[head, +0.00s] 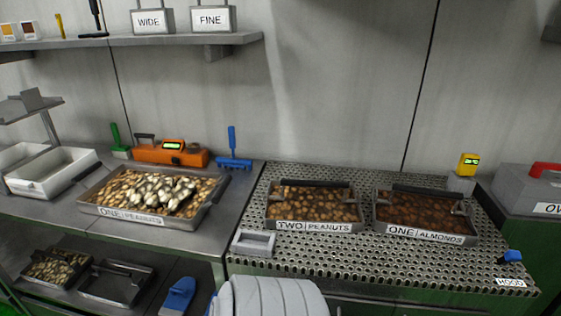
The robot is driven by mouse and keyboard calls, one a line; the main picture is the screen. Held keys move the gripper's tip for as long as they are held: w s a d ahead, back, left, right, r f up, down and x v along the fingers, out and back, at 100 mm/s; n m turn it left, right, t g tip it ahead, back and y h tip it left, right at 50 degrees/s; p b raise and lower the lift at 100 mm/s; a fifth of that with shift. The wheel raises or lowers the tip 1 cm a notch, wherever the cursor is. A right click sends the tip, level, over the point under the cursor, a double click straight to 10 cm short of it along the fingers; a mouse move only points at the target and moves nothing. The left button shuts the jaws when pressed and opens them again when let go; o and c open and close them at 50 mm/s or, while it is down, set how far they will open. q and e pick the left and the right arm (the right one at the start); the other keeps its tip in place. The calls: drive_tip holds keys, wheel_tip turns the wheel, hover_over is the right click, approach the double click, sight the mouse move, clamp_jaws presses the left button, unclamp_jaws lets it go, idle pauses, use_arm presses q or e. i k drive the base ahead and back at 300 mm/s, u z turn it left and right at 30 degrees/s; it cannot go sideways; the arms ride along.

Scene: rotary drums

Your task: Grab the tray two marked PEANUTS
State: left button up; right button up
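The tray marked TWO PEANUTS (314,227) is a grey metal tray of brown nuts, with a dark bar along its back edge. It sits flat on the perforated metal top, right of centre in the head view. Left of it, the larger tray marked ONE PEANUTS (130,215) holds paler nuts with a shiny, light-coloured heap on top. Right of it is the tray marked ONE ALMONDS (426,235), with darker contents. Neither of my grippers is in view.
A small empty grey dish (253,243) stands close to the TWO PEANUTS tray's front left. A yellow meter (468,164), an orange device (170,153) and a blue scraper (233,162) stand behind. The perforated top (350,258) is clear in front of the trays.

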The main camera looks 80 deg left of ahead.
sight(292, 205)
drive_tip(key=k, duration=0.1)
drive_tip(key=u, duration=1.5)
